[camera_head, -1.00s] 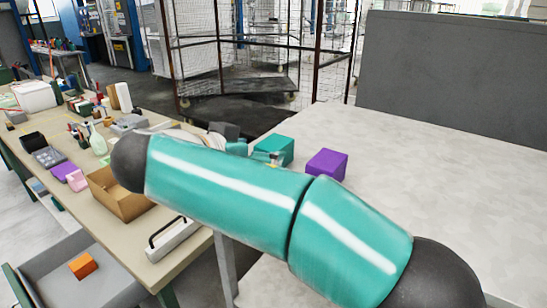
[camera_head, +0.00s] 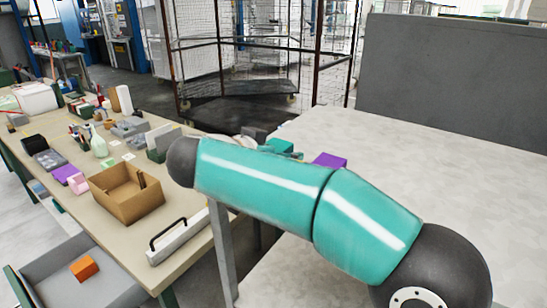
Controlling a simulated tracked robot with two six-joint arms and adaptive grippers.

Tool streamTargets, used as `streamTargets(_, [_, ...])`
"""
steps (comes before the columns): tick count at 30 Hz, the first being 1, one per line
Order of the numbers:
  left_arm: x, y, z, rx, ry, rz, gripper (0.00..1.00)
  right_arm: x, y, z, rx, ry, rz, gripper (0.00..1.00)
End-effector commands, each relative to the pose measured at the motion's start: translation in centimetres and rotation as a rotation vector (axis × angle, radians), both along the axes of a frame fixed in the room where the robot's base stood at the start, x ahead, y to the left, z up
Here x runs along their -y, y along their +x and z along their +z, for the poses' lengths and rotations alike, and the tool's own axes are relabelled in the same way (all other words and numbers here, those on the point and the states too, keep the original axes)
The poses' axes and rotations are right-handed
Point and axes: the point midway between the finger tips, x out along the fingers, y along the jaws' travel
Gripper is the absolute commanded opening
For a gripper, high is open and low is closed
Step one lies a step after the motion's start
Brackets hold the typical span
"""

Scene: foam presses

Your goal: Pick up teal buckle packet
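The teal buckle packet (camera_head: 281,146) is a small teal block at the left edge of the pale table. Only its upper part shows behind my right arm. My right gripper (camera_head: 262,138) is mostly hidden behind my teal arm link, at or very close to the packet. I cannot tell whether its fingers touch the packet or whether they are open or shut. My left gripper is not in view.
A purple block (camera_head: 330,160) lies right of the packet, partly covered by my arm. The pale table (camera_head: 440,165) is clear to the right, with a grey panel (camera_head: 455,75) behind. A cluttered bench (camera_head: 75,180) with an open cardboard box (camera_head: 126,203) stands left.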

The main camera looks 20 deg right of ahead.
Motion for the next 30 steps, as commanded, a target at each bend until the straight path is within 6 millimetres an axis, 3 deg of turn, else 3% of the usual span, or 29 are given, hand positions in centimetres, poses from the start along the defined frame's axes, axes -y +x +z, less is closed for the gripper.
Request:
streamTargets(1, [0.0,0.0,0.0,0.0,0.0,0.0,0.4,0.0,0.0,0.0,0.0,0.0,0.0,0.58])
streamTargets(8, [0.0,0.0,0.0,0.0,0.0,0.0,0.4,0.0,0.0,0.0,0.0,0.0,0.0,0.2])
streamTargets(22, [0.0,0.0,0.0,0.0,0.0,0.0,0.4,-0.1,0.0,0.7,0.002,0.001,0.0,0.19])
streamTargets(30, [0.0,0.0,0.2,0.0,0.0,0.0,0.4,-0.2,0.0,4.1,0.005,0.003,0.002,0.19])
